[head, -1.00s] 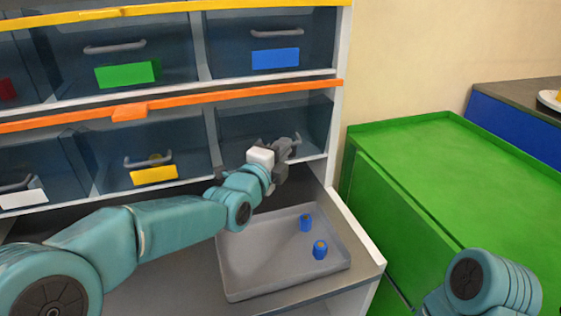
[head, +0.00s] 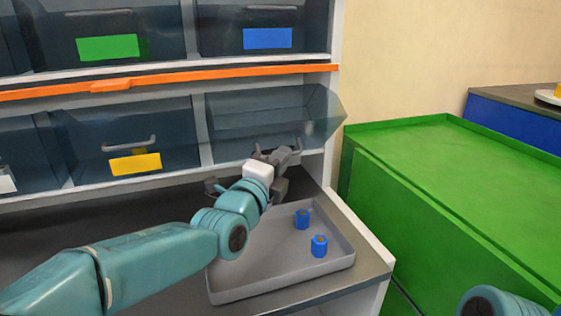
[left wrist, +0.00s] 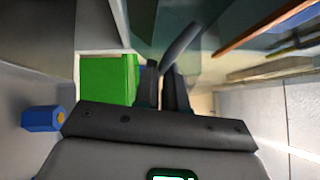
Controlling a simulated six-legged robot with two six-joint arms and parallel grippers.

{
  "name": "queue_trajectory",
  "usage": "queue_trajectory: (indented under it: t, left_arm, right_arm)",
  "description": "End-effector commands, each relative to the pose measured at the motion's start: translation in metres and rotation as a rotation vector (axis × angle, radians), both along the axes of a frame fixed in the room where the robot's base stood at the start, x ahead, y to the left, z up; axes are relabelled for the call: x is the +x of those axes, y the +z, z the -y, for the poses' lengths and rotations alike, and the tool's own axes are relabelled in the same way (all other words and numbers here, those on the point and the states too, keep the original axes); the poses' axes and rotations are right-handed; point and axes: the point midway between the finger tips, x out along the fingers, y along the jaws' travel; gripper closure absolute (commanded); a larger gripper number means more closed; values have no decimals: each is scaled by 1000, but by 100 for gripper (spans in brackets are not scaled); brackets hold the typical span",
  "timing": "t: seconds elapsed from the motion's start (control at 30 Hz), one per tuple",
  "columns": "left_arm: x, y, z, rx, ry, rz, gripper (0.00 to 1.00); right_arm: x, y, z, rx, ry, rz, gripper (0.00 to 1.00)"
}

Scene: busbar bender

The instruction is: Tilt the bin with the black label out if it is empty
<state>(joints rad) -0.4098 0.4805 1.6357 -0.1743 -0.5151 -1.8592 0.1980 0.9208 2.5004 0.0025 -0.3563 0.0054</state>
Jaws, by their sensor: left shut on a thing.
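The lower right bin (head: 262,118) is a see-through dark bin, and its front leans out past the cabinet's right post. I see nothing lying in the part that shows. Its label is hidden behind my left gripper (head: 284,156), so I cannot read its colour. That gripper is shut on the bin's grey handle (left wrist: 180,47), which shows between the fingers (left wrist: 166,88) in the left wrist view. My right gripper is out of view; only a part of my right arm shows at the bottom right.
A grey tray (head: 228,285) with two blue parts (head: 311,232) sits on the shelf under the bin. Bins with yellow (head: 135,164), green (head: 107,47) and blue (head: 267,39) labels are closed. An orange rail (head: 200,78) runs above. A green cabinet (head: 450,190) stands to the right.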

Motion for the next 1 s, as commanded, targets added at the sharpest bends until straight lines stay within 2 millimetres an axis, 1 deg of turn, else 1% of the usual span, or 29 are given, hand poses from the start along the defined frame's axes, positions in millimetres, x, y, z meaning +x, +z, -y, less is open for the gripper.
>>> queue_trajectory:
  t: [0.03,0.4,0.43,0.5,1.0]
  left_arm:
    - [3,-8,-2,2,4,-18,100]
    - [4,-10,-3,2,5,-22,100]
    - [4,-10,-3,2,5,-22,83]
    - [4,-10,-3,1,5,-20,64]
    - [1,-4,-1,0,2,-7,64]
  right_arm:
    - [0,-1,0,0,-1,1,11]
    - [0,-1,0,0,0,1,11]
    - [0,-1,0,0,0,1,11]
    - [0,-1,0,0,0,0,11]
    - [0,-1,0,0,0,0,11]
